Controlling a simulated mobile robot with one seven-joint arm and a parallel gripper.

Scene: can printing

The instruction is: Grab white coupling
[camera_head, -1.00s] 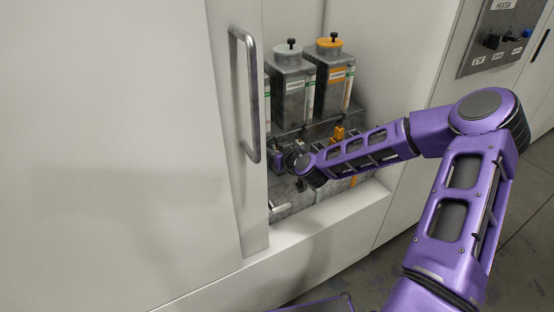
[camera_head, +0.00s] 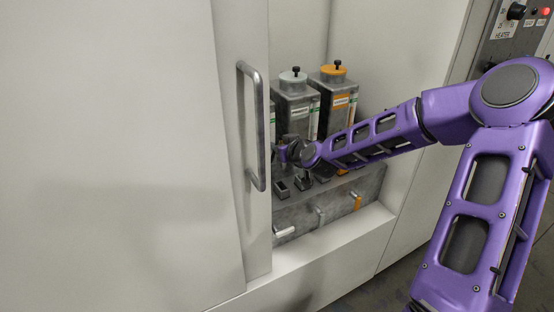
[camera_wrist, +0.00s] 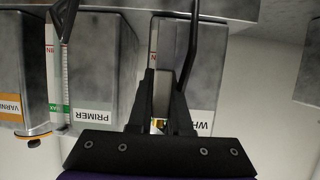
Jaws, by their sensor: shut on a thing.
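My gripper (camera_wrist: 161,78) points at the tanks in the wrist view, its two dark fingers close together in front of the tank labelled "WH" (camera_wrist: 205,80). The fingers are shut on a narrow greyish piece, which I take as the white coupling (camera_wrist: 162,95); it is mostly hidden between them. A dark hose or rod (camera_wrist: 192,45) runs from the upper edge down to the right finger. In the head view my gripper (camera_head: 283,154) is small and partly hidden by my wrist, above the left end of the grey ledge.
The primer tank (camera_head: 294,105) and the orange-capped varnish tank (camera_head: 336,100) stand behind the gripper. Dark sockets (camera_head: 282,188) sit on the ledge. White (camera_head: 285,232) and orange (camera_head: 357,202) levers are on its front. A cabinet door with a metal handle (camera_head: 262,130) is close on the left.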

